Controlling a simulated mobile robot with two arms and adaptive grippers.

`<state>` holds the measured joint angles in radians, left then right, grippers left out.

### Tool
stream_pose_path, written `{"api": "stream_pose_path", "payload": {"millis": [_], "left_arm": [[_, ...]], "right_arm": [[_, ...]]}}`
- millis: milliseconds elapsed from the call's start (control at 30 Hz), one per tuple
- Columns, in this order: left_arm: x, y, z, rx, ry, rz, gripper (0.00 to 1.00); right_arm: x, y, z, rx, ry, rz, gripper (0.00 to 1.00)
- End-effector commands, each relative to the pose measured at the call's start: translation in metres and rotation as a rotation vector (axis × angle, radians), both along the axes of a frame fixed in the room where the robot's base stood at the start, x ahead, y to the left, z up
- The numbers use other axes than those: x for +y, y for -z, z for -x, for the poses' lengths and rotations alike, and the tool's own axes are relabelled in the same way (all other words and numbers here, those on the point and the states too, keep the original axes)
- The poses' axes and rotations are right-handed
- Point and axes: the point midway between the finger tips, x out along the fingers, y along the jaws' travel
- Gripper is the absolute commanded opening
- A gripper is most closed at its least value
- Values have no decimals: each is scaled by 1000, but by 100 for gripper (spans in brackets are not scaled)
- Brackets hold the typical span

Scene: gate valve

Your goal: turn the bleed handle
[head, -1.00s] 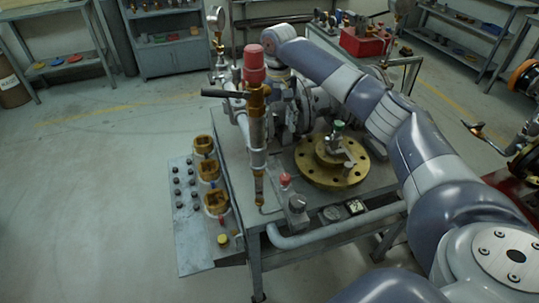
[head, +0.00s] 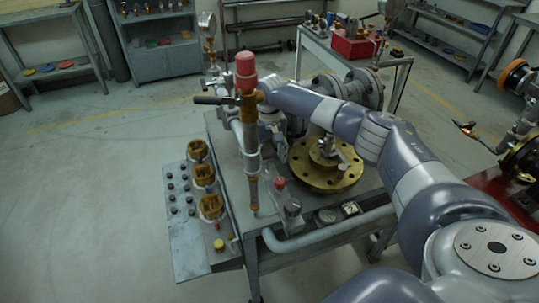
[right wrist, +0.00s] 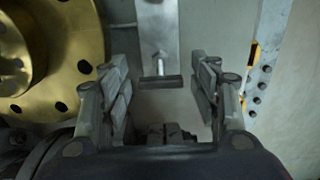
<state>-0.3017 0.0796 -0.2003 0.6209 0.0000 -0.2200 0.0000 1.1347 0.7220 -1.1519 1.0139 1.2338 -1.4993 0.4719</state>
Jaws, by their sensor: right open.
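In the right wrist view, a small grey T-shaped handle (right wrist: 160,80) stands on a thin stem at the end of a pale grey bar (right wrist: 157,25). I take it to be the bleed handle. My right gripper (right wrist: 160,70) is open, with one finger to each side of the handle and a gap on both sides. In the head view, my right gripper (head: 280,148) points down behind the upright brass-and-grey pipe and is partly hidden. I cannot make out the handle clearly there. My left gripper is not in view.
The upright pipe with a red cap (head: 246,70) and black lever (head: 217,100) stands left of my right wrist. A brass flange (head: 325,178) lies right of the gripper. A panel (head: 185,235) with black knobs and brass fittings is at the bench's left.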

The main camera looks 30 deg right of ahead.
Motion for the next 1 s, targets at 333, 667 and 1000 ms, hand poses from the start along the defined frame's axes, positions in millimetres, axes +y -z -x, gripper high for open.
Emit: {"api": "stream_pose_path", "payload": {"millis": [333, 667, 1000], "left_arm": [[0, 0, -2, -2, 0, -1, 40], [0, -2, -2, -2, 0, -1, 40], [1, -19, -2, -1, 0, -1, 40]], "right_arm": [[0, 0, 0, 0, -1, 0, 20], [0, 0, 0, 1, -12, 0, 12], [1, -2, 1, 3, -168, -3, 12]]}}
